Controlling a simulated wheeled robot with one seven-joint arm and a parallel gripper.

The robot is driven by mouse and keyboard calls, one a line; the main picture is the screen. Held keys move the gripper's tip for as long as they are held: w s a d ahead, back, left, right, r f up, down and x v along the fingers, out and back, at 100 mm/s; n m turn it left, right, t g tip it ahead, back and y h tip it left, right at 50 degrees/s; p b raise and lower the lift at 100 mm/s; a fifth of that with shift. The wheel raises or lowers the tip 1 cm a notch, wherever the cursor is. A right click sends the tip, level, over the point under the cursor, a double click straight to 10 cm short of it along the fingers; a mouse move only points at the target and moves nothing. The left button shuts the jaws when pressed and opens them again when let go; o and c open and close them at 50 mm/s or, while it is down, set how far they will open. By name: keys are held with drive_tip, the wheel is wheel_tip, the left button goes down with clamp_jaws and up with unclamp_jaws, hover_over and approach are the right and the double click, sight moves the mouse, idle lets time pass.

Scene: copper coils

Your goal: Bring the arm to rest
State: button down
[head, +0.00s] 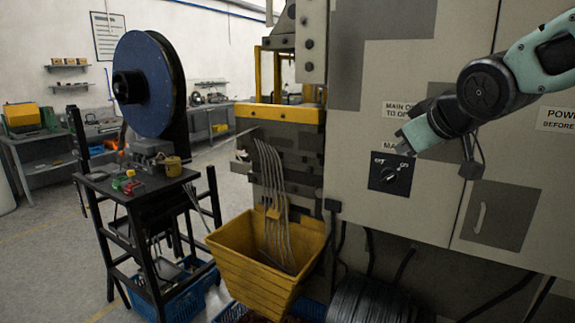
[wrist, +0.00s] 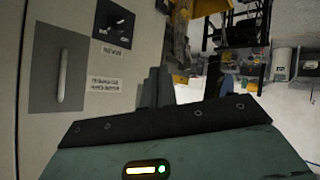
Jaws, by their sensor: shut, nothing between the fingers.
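My arm reaches in from the upper right in the head view. My gripper (head: 403,147) is at its end, in front of the grey cabinet (head: 355,220), just above and right of the black rotary switch (head: 390,174). In the wrist view my gripper (wrist: 157,88) shows its dark fingers together, with nothing between them. The switch (wrist: 115,20) is at the top left there, apart from the fingers. Whether the gripper touches the cabinet in the head view is hard to tell.
A cabinet handle (head: 480,218) is below right of my gripper. A yellow bin (head: 245,262) and a press stand to the left. A blue reel (head: 146,85) and a black stand (head: 140,195) are farther left. Open floor shows beyond them.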

drive_tip(key=s+a+f+g+b, duration=0.1)
drive_tip(key=s+a+f+g, duration=0.55)
drive_tip(key=s+f, duration=0.65)
drive_tip(key=s+a+f+g, duration=0.1)
drive_tip(key=s+f, duration=0.3)
drive_tip(key=s, duration=0.5)
drive_tip(key=s+a+f+n+g+h, duration=0.1)
drive_tip(key=s+f+g, duration=0.2)
drive_tip(key=s, duration=0.6)
wheel_tip(320, 180, down, 2)
drive_tip(key=shift+f+n+b, duration=0.1)
drive_tip(key=shift+n+b, duration=0.2)
drive_tip(key=shift+b, duration=0.15)
